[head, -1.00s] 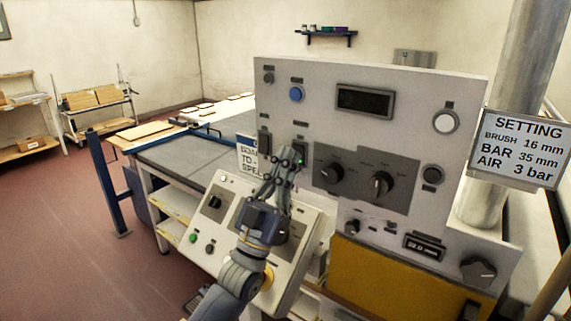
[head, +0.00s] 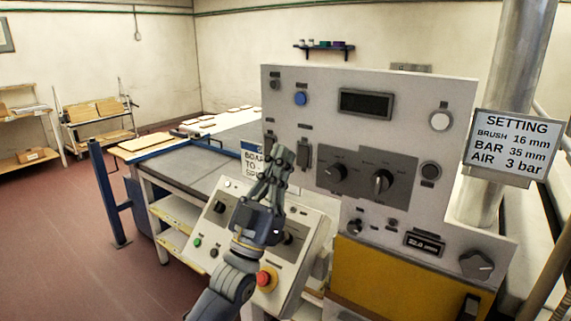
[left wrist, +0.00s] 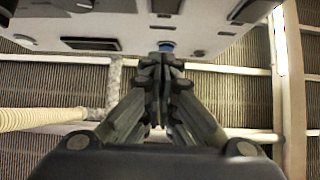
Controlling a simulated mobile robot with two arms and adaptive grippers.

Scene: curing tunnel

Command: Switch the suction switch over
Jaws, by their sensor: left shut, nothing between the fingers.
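The upright grey control panel (head: 400,78) carries two dark rocker-type switches at its lower left, the left one (head: 269,142) and the right one (head: 304,155). Their labels are too small to read, so I cannot tell which is the suction switch. My left gripper (head: 281,152) is shut and empty, its fingertips in front of the panel between these two switches. I cannot tell whether they touch it. My right gripper is out of view.
A sloped console (head: 233,188) below carries a red mushroom button (head: 266,279) close to my left arm. A setting sign (head: 514,143) hangs at the right. The floor (head: 80,240) at left is clear.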

